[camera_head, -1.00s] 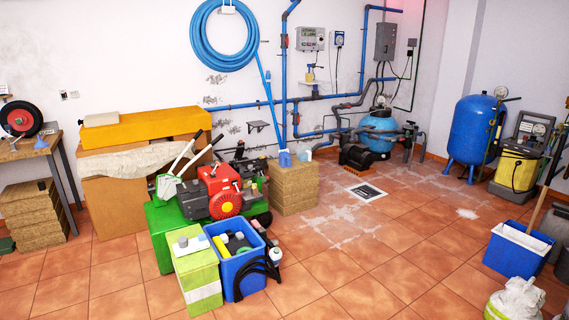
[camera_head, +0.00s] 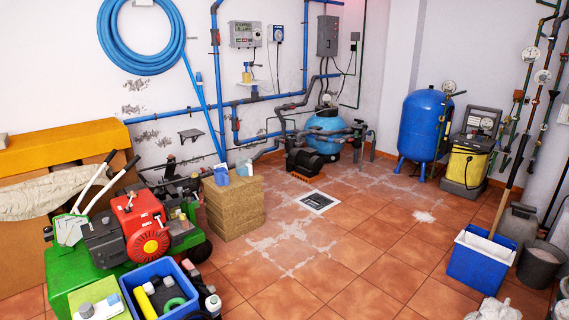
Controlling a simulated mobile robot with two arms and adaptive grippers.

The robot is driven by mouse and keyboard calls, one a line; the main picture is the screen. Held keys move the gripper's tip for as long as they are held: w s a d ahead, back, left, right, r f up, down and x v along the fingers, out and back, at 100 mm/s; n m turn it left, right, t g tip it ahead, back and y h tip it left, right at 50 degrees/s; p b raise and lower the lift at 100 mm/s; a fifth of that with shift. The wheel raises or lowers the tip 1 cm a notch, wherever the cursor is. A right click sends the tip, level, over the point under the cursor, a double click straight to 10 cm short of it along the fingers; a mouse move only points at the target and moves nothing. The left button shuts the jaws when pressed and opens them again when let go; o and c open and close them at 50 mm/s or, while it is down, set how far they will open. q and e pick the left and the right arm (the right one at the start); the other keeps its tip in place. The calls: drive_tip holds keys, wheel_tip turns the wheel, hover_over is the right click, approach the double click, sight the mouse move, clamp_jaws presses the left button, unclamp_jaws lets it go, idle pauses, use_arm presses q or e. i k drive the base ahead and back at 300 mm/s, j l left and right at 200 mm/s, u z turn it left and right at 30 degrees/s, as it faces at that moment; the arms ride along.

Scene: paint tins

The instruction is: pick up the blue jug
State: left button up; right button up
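A small blue jug (camera_head: 221,175) stands upright on top of a stack of brown blocks (camera_head: 235,212), left of the middle of the head view. A white and pale blue item (camera_head: 244,168) sits right beside it on the same stack. The jug is small in the picture, so its handle and finer shape are hard to make out. Neither of my grippers shows in this view.
A green machine with a red engine (camera_head: 138,222) stands left of the stack. A blue crate of bottles (camera_head: 128,285) is at the front. A floor drain (camera_head: 317,201) lies right of the stack. The tiled floor (camera_head: 330,265) in the middle is clear. A blue bucket (camera_head: 480,262) stands at right.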

sight(222, 179)
drive_tip(key=i+z, duration=0.15)
drive_tip(key=i, duration=0.5)
drive_tip(key=i+z, duration=0.15)
drive_tip(key=i, duration=0.45)
drive_tip(key=i+z, duration=0.15)
drive_tip(key=i, duration=0.5)
drive_tip(key=i+j+z, duration=0.15)
drive_tip(key=i, duration=0.45)
drive_tip(key=j, duration=0.1)
